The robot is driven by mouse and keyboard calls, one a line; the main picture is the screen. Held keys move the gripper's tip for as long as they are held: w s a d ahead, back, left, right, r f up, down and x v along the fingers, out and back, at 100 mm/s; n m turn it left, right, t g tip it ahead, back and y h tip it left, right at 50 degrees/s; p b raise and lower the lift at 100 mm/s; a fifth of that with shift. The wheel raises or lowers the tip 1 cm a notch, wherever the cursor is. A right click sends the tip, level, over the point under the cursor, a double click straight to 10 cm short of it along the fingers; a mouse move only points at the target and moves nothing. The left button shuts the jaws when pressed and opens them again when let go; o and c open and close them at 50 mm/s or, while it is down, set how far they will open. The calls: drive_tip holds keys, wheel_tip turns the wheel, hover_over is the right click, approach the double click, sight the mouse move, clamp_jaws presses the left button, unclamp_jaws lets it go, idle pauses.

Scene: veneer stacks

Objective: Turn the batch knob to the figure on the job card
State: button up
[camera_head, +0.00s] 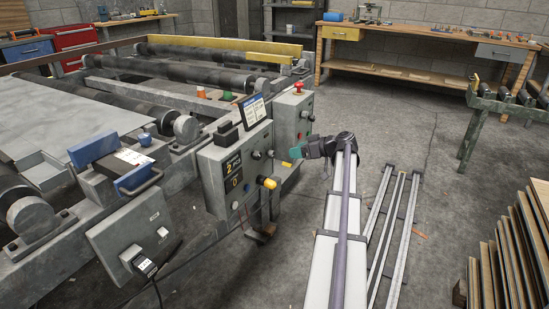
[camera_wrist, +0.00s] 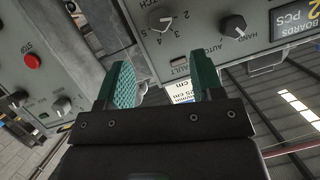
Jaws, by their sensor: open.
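The batch knob (camera_wrist: 158,17) is a dark knob with a figure scale around it at the top of the wrist view, on a grey control panel (camera_wrist: 200,50). Its label is cut off and its exact setting is hard to read. My gripper (camera_wrist: 165,80) is open, its two green fingers apart and empty, below the knob in the picture and not around it. In the head view my gripper (camera_head: 300,151) is beside the control box (camera_head: 215,160). A card with a blue heading (camera_head: 254,110) stands on the box; its text is too small to read.
A HAND/AUTO knob (camera_wrist: 233,28) and a "2 PCS" display (camera_wrist: 296,20) are on the same panel. A neighbouring box has a red button (camera_wrist: 33,61) and another knob (camera_wrist: 62,105). Stacked boards (camera_head: 515,245) stand at right.

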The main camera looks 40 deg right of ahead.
sight(274, 154)
drive_tip(key=b+x, duration=0.3)
drive_tip(key=x, duration=0.7)
drive_tip(key=shift+w+f+b, duration=0.15)
drive_tip(key=shift+w+b, duration=0.05)
drive_tip(key=shift+b, duration=0.1)
drive_tip(key=shift+c, duration=0.3)
drive_tip(key=c, duration=0.9)
drive_tip(key=shift+o, duration=0.2)
drive_tip(key=m+y+b, duration=0.1)
drive_tip(key=m+y, duration=0.1)
drive_tip(key=m, duration=0.1)
drive_tip(key=shift+f, duration=0.15)
drive_tip(key=shift+m+y+b, duration=1.1)
drive_tip(key=shift+m+b, duration=0.2)
drive_tip(key=shift+m, duration=0.7)
